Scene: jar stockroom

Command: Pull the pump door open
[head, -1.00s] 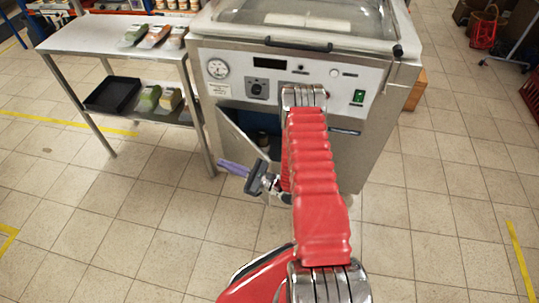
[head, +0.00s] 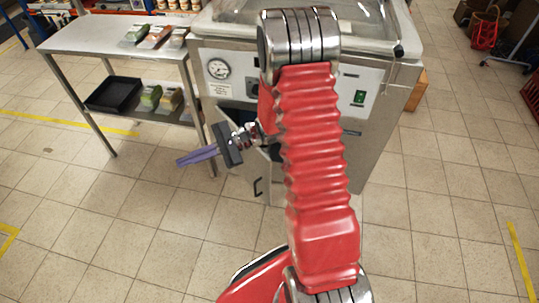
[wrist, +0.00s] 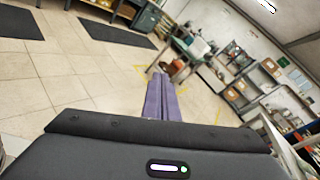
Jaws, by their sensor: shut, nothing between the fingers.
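The steel pump door (head: 243,178) is on the lower front of the machine (head: 375,140) in the head view. It stands partly open, swung out from its left side. Its black handle (head: 258,187) shows low on the panel. My gripper (head: 180,161) is in front of the door's upper part, with its purple fingers pointing left, away from the handle. The fingers are shut and empty. They also show together in the wrist view (wrist: 160,85), where the door is not in view. My red arm hides much of the machine front and the opening.
The tiled floor is clear in front and to the right. The wrist view shows open floor and shelves (wrist: 262,80) farther off.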

